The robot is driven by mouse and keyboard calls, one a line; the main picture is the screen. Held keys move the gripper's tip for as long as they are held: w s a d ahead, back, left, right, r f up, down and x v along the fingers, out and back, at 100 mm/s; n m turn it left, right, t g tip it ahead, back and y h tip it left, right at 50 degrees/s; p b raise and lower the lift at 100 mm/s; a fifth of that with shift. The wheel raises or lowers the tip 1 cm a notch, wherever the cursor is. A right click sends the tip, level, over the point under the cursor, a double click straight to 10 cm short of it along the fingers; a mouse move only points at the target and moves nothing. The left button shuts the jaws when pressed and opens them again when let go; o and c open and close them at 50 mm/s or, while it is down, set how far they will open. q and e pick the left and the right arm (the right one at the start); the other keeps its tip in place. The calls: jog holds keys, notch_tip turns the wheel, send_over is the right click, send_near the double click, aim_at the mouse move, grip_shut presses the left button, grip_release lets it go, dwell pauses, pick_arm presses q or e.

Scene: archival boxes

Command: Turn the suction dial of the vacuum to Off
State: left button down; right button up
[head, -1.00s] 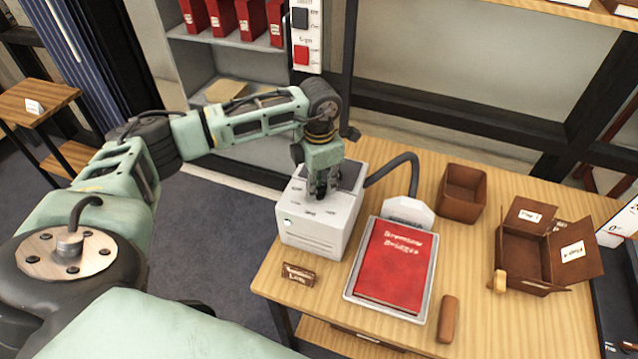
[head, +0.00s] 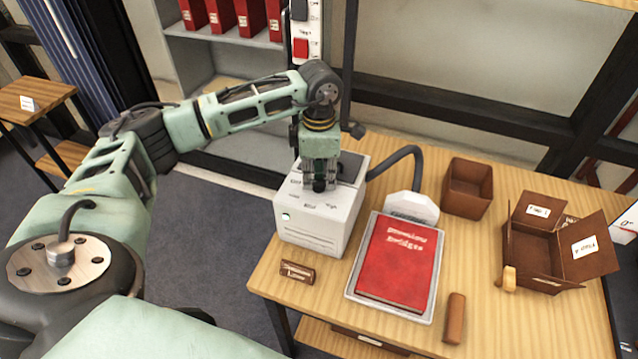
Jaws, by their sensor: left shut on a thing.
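The vacuum (head: 309,236) is a white-grey box at the left end of the wooden table, with a dark panel on top and a dark hose at its right. Small labels surround the dial position on its top face. My left gripper (head: 319,188) points down onto the top of the vacuum and is shut on the suction dial. The fingers hide most of the dial, so its pointer cannot be read. A small green light (head: 285,216) shows on the vacuum's front left. My right gripper is not in view.
A red book (head: 399,262) lies on a pale tray (head: 350,292) right of the vacuum. The hose (head: 404,156) ends in a white nozzle (head: 411,206). Brown boxes (head: 467,188) (head: 575,268) stand at right. A small sign (head: 297,272) and brown bar (head: 455,318) lie in front.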

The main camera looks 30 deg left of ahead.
aim_at(319, 181)
pick_arm(q)
jog(key=shift+f+m+b, duration=0.1)
jog(key=shift+m+b, duration=0.85)
jog(key=shift+m, duration=0.25)
jog(key=shift+m+b, duration=0.75)
jog(key=shift+m, duration=0.25)
jog(key=shift+r, duration=0.2)
jog(key=c, duration=1.8)
grip_release()
notch_tip(319, 181, up, 12)
jog(key=shift+f, duration=0.1)
